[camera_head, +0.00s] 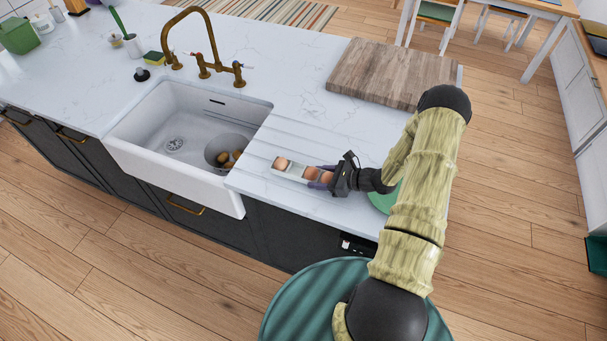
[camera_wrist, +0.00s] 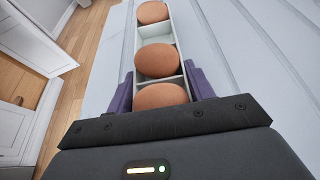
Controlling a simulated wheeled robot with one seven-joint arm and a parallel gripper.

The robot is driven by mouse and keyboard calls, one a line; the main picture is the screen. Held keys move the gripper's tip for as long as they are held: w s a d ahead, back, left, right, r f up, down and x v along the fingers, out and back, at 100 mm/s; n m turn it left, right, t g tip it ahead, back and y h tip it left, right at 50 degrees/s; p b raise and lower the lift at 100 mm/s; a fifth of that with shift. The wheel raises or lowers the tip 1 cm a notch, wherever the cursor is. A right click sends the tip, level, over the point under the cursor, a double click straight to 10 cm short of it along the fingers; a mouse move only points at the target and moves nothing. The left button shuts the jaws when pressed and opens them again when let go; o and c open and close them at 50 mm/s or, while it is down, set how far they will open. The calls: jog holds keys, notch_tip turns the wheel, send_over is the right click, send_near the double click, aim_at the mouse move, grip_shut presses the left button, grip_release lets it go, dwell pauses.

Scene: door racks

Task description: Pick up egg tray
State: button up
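The egg tray (camera_head: 294,175) is a narrow white holder on the marble counter, just right of the sink. Brown eggs stand in it in a row, with an empty slot between the far egg and the middle one. It also shows in the wrist view (camera_wrist: 160,30), running away from my gripper. My gripper (camera_head: 322,176) reaches in from the right, low over the counter, with its purple fingers on either side of the tray's near end. In the wrist view both fingers (camera_wrist: 162,88) lie very close along the tray's walls. I cannot tell whether they press on it.
The white sink (camera_head: 160,120) at left holds a metal bowl (camera_head: 229,148) with brownish items. A wooden board (camera_head: 390,72) lies behind my gripper, and a green round item (camera_head: 384,201) is partly behind my arm. A brass tap (camera_head: 205,62) stands behind the sink.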

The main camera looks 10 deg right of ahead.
jog(key=shift+c, duration=0.6)
jog(key=shift+r, duration=0.1)
